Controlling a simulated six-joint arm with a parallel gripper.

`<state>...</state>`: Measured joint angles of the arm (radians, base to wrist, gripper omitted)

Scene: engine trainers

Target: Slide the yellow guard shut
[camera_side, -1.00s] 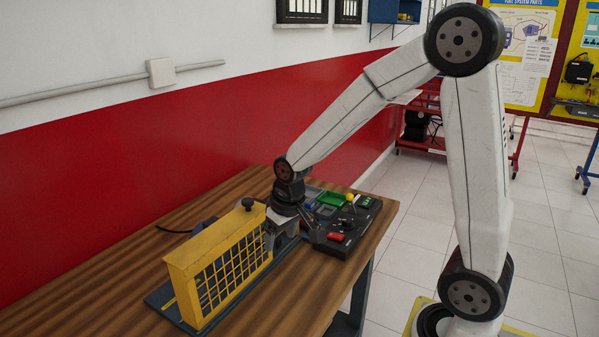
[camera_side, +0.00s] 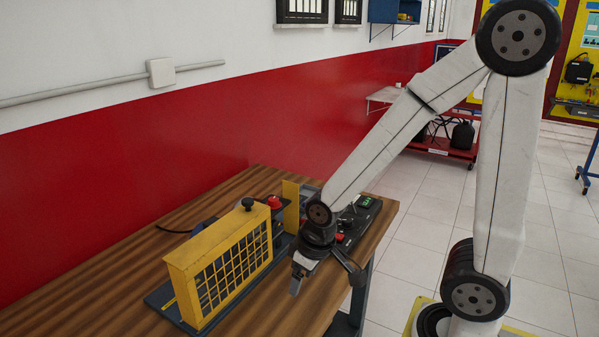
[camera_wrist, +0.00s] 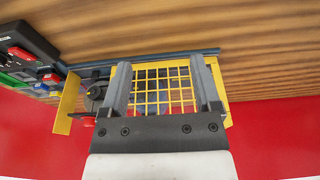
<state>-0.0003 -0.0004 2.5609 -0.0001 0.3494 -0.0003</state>
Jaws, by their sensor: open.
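The yellow guard (camera_side: 218,265) is a box with a mesh front and a black knob (camera_side: 247,203) on top. It stands on a dark rail base (camera_side: 160,297) on the bench. A separate upright yellow plate (camera_side: 290,205) stands to its right, with a gap between them. My gripper (camera_side: 326,277) is open and empty, in front and to the right of the guard, apart from it. In the wrist view, the guard's mesh (camera_wrist: 150,97) shows between and beyond my gripper's fingers (camera_wrist: 160,62). The yellow plate (camera_wrist: 68,103) is at left there.
A red button (camera_side: 273,201) and dark machine parts show in the gap between guard and plate. The wooden bench front (camera_side: 262,310) is clear. A red wall runs behind.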

